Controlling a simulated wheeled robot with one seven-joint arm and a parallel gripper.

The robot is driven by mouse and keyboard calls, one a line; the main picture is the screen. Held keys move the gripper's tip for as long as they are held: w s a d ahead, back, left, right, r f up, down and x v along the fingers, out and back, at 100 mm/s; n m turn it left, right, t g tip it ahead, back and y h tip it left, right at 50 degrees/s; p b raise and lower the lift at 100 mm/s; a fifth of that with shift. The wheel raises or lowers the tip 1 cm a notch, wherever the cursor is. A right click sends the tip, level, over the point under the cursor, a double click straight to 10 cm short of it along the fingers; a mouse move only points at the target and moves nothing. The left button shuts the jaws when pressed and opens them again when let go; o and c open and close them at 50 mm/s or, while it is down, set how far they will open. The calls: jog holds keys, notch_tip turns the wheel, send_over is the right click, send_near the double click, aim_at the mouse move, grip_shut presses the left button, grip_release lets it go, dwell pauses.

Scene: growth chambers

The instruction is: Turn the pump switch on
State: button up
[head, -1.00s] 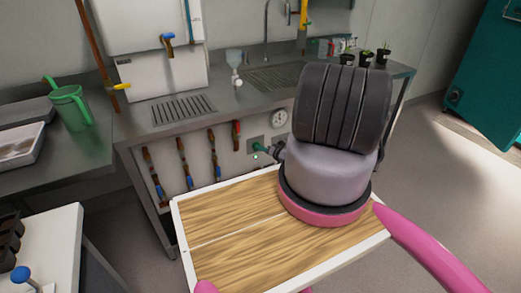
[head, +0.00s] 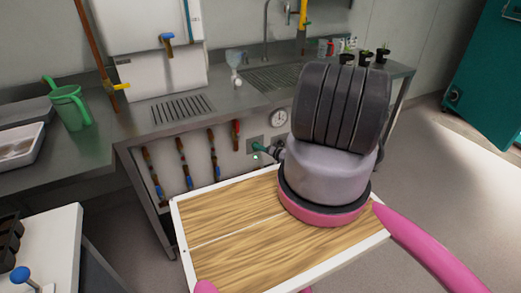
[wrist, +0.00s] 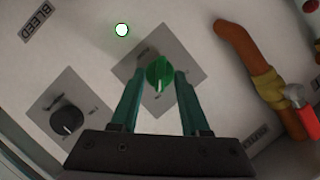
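The pump switch appears to be the green knob (wrist: 159,72) on a grey square plate in the wrist view. Its white pointer mark faces down in that view. My gripper (wrist: 159,76) has its two teal fingers on either side of the knob, with narrow gaps showing beside it. A small round light (wrist: 122,30) on the panel glows green-white. In the head view my gripper (head: 262,148) is at the grey plate on the bench's front panel, and the lit lamp (head: 255,157) shows just below it. The knob is hidden there by my gripper.
A black knob (wrist: 66,119) on another plate and a "BLEED" label (wrist: 38,20) are to the left. An orange-brown pipe with a red-ended valve (wrist: 298,96) is to the right.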

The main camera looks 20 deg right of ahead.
jog(key=shift+s, duration=0.1)
jog(key=v, duration=1)
jog(key=shift+s+d, duration=0.15)
jog(key=shift+s, duration=0.1)
jog(key=shift+s, duration=0.1)
